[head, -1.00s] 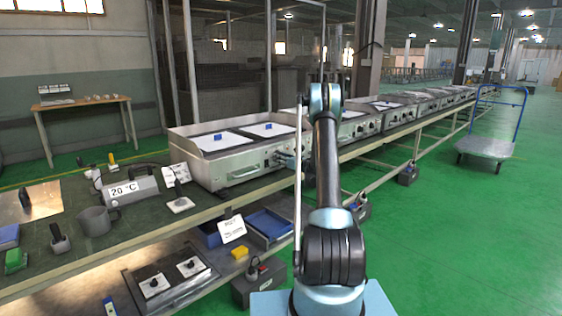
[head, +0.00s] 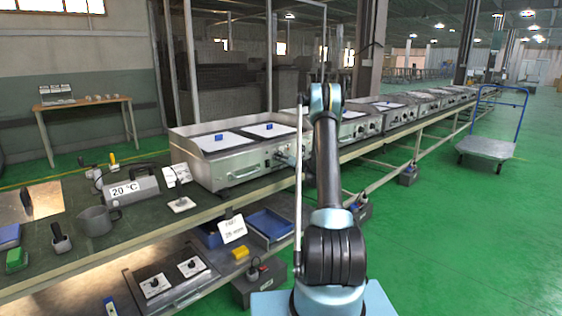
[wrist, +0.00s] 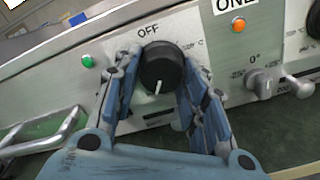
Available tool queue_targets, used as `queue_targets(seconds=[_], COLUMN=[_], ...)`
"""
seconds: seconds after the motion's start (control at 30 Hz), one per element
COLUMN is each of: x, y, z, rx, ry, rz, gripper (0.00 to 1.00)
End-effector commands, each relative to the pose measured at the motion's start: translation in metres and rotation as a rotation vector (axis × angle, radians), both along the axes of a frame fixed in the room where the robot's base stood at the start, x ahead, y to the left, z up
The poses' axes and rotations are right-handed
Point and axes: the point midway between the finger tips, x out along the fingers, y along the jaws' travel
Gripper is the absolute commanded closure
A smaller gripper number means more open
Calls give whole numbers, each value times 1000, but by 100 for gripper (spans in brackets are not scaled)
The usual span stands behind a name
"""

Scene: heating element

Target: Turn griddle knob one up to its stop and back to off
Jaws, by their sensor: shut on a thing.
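The OFF mark (wrist: 148,29) is printed above the knob. The white pointer line on the knob faces down, away from OFF. My gripper (wrist: 162,62) has a blue finger on each side of the knob and is shut on it. In the head view, the griddle (head: 235,150) stands on the bench, and my arm partly hides the gripper at its front panel.
A green lamp (wrist: 87,61) is left of the knob and an orange lamp (wrist: 238,26) is right of it. A silver knob (wrist: 262,83) marked 0° sits further right. A bar handle (wrist: 45,140) sticks out at lower left.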

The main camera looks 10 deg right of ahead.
Motion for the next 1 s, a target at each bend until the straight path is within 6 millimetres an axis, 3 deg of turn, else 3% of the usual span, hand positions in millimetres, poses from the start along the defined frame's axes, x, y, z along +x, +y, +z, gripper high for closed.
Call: queue_targets(seconds=[0.23,0.27,0.33,0.77,1.0], x=[2,2,1,-3,-31], y=[-6,-6,-6,-5,-27], z=[0,0,0,0,0], rx=[0,0,0,-1,-1], ry=[1,1,1,0,0], rz=[-10,-10,-10,-4,-7], gripper=[85,59,43,42,42])
